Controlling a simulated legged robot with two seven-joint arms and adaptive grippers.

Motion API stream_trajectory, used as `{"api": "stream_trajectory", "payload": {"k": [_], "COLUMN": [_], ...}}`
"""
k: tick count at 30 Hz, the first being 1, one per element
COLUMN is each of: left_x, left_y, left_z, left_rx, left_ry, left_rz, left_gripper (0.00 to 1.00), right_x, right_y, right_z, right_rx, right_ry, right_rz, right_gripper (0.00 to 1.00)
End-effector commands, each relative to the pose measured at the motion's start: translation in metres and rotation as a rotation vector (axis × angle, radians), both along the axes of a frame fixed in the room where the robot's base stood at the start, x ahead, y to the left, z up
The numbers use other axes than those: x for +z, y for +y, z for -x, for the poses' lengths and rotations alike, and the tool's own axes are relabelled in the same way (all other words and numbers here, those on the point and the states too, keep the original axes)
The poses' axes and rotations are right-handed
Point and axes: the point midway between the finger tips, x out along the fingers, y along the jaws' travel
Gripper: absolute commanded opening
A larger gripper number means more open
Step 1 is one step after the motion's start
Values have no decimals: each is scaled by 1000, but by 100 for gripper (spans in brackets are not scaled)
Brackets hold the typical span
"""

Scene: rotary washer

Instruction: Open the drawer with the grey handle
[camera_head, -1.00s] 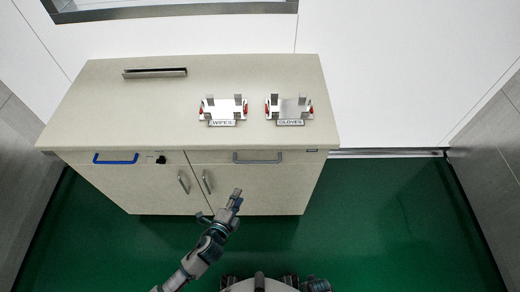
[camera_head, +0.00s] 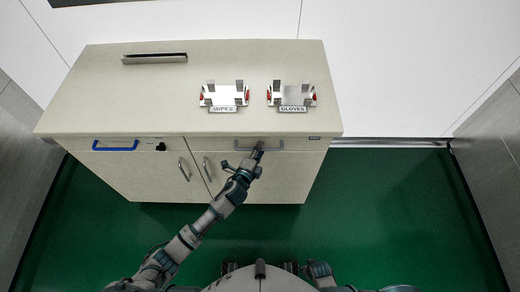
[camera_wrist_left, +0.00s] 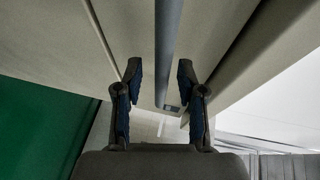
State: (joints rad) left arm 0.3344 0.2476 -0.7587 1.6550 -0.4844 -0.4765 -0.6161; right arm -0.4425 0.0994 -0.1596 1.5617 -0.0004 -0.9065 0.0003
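The grey handle (camera_head: 272,146) is a horizontal bar on the right drawer (camera_head: 308,144) of a beige cabinet, just under the worktop. The drawer looks closed. In the left wrist view the gripper (camera_wrist_left: 160,85) is open, with one fingertip on each side of the grey handle bar (camera_wrist_left: 168,50). A gap shows between the bar and each finger. My right gripper cannot be made out in either view.
A blue handle (camera_head: 115,146) and a black knob (camera_head: 161,147) are on the left drawer front. Two upright door handles (camera_head: 184,169) sit below. Holders labelled wipes (camera_head: 224,97) and gloves (camera_head: 291,96) stand on the worktop (camera_head: 140,95). The green floor (camera_head: 390,200) at right is clear.

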Motion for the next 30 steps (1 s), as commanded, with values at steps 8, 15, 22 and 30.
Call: {"api": "stream_trajectory", "payload": {"k": [8,15,22,30], "left_x": [-1,-1,-2,-3], "left_y": [-4,-4,-4,-5], "left_z": [-8,-8,-8,-7], "left_rx": [-1,-1,-1,-2], "left_ry": [-1,0,1,4], "left_rz": [1,0,1,0], "left_gripper": [39,12,0,0], "right_x": [3,3,2,4], "right_y": [0,0,0,-1], "right_z": [-1,-1,-1,-4], "right_rx": [0,0,-1,-1], "right_ry": [0,2,2,-6], "right_rz": [1,0,1,1], "right_gripper": [40,40,40,40]}}
